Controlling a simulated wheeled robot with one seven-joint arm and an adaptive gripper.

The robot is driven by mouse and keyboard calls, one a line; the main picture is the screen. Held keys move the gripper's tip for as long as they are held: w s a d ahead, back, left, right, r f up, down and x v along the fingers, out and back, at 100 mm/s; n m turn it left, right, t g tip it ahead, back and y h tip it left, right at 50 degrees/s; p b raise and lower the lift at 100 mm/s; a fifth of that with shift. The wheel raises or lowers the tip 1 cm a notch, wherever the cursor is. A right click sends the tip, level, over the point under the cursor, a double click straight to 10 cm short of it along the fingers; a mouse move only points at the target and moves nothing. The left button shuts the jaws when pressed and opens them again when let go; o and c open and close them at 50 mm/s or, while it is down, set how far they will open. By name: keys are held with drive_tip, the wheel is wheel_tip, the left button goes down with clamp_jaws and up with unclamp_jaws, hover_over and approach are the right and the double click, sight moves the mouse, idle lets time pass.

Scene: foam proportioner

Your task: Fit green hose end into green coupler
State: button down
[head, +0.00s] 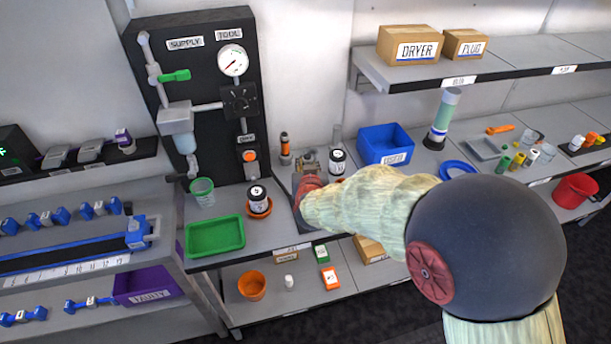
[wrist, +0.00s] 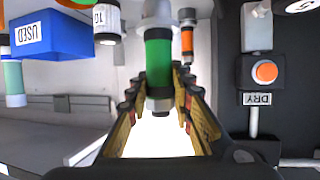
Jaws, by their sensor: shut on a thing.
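My gripper (wrist: 158,98) is closed around an upright cylinder with a green band (wrist: 159,62) and a metal end in the wrist view. This looks like the green fitting, but I cannot tell whether it is the hose end or the coupler. Its far part runs out of the top of the picture.
A black panel (head: 245,60) with a gauge stands behind the bench at left. An orange-banded fitting (head: 285,150), a black-and-white jar (head: 337,162) and a blue bin (head: 388,140) are near my gripper. A green tray (head: 215,222) lies at front left.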

drive_tip(key=shift+w+a+f+b, duration=0.1)
drive_tip(key=shift+f+b, duration=0.15)
drive_tip(key=shift+f, duration=0.4)
drive_tip(key=shift+w+a+f+b, duration=0.1)
drive_tip(key=shift+w+f+b, duration=0.1)
drive_tip(key=shift+f, duration=0.45)
drive_tip(key=shift+w+a+f+b, duration=0.1)
drive_tip(key=shift+f+b, duration=0.15)
drive_tip(key=shift+f, duration=0.4)
drive_tip(key=shift+s, duration=0.1)
drive_tip(key=shift+f, duration=0.2)
drive_tip(key=c, duration=1.6)
unclamp_jaws()
drive_tip(key=shift+o, duration=0.2)
drive_tip(key=shift+r, duration=0.1)
